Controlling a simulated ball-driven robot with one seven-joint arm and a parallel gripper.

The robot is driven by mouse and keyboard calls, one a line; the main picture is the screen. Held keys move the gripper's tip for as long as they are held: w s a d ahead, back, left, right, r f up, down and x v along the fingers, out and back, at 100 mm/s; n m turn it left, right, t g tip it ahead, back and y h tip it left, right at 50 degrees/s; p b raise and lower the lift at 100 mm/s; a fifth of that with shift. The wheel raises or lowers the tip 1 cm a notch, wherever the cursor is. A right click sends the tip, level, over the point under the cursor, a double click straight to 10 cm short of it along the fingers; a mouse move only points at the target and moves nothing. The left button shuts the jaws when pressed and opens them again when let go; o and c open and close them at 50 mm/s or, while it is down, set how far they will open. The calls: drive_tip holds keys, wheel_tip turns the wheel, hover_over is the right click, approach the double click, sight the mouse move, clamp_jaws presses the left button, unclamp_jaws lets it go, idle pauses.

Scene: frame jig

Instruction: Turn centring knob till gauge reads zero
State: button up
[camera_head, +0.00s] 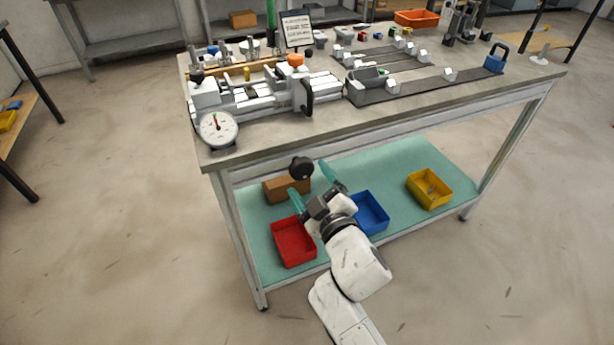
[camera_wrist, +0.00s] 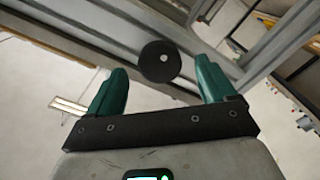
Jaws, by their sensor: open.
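A black round knob (camera_head: 301,167) sticks out below the front edge of the workbench. It also shows in the wrist view as a dark disc with a pale centre (camera_wrist: 160,61). The gauge (camera_head: 217,129) is a white dial at the bench's front left corner. A needle and a red mark show near its top half, but the exact reading is too small to tell. My gripper (camera_head: 309,179) is open, with green fingers pointing towards the knob. In the wrist view the knob appears between the fingers (camera_wrist: 161,75), with no clear contact.
The workbench top (camera_head: 390,120) carries a white and black jig (camera_head: 265,93) behind the gauge. On the green lower shelf (camera_head: 395,165) stand a red bin (camera_head: 293,243), a blue bin (camera_head: 371,213), a yellow bin (camera_head: 429,189) and a brown box (camera_head: 286,188). The floor in front is clear.

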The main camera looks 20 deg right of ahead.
drive_tip(key=s, duration=0.8)
drive_tip(key=shift+s, duration=0.2)
drive_tip(key=s+d+f+m+g+h+p, duration=0.3)
drive_tip(key=s+d+m+g+p, duration=0.15)
drive_tip(key=d, duration=0.25)
drive_tip(key=s+f+m+g+y+p, duration=0.1)
drive_tip(key=s+m+g+p, duration=0.1)
drive_tip(key=s+g, duration=0.4)
drive_tip(key=s+f+m+g+y+p, duration=0.1)
drive_tip(key=s+g+p, duration=0.4)
drive_tip(key=s, duration=1)
drive_tip(key=shift+s+d+f+m+g+y, duration=0.2)
drive_tip(key=shift+d+f+m+g+y, duration=0.2)
drive_tip(key=shift+f+g, duration=0.35)
